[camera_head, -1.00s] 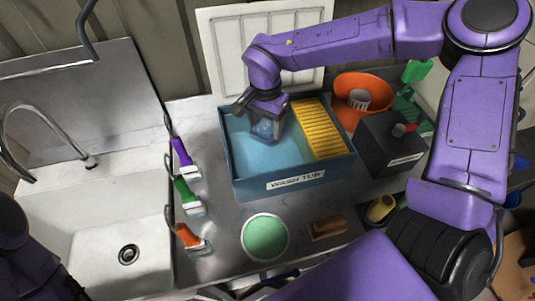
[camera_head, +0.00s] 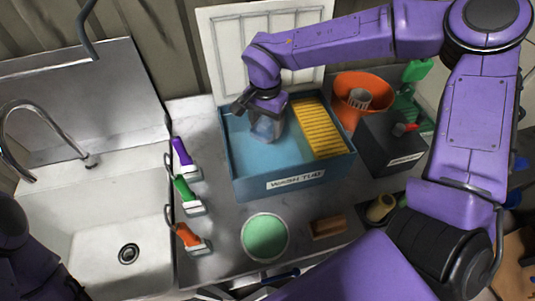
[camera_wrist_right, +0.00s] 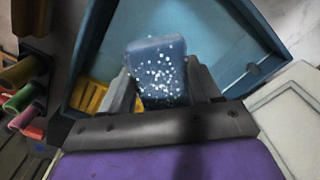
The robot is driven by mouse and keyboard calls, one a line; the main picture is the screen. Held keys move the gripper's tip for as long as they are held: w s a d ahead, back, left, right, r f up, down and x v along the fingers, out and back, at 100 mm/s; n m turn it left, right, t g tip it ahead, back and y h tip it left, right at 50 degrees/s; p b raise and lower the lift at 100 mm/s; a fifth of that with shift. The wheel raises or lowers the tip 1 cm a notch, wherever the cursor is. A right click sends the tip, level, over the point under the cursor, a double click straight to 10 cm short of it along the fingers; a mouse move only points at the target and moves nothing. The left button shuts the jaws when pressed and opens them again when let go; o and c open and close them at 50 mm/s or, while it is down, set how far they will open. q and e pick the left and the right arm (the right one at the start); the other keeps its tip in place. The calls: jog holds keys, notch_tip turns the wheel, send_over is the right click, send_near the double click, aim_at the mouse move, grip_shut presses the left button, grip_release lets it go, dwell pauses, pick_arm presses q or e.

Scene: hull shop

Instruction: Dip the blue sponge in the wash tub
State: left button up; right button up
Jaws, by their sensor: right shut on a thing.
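The wash tub (camera_head: 290,182) is a blue open box with a white "WASH TUB" label, in the middle of the counter in the head view. A yellow ribbed rack (camera_head: 320,130) fills its right part. My right gripper (camera_head: 264,122) reaches down into the tub's left part. In the right wrist view it is shut on the blue sponge (camera_wrist_right: 157,62), which shows white specks between the two fingers. Whether the sponge touches the tub's floor or water cannot be told. Of my left arm only a dark purple part shows at the lower left; its gripper is out of frame.
A white sink (camera_head: 95,245) with a faucet lies at the left. A green round dish (camera_head: 265,237) and a brown block (camera_head: 328,227) lie in front. An orange funnel (camera_head: 362,90) and a dark box (camera_head: 395,150) stand right.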

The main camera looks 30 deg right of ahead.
jog(key=shift+r, duration=2.05)
jog(key=shift+f, duration=0.1)
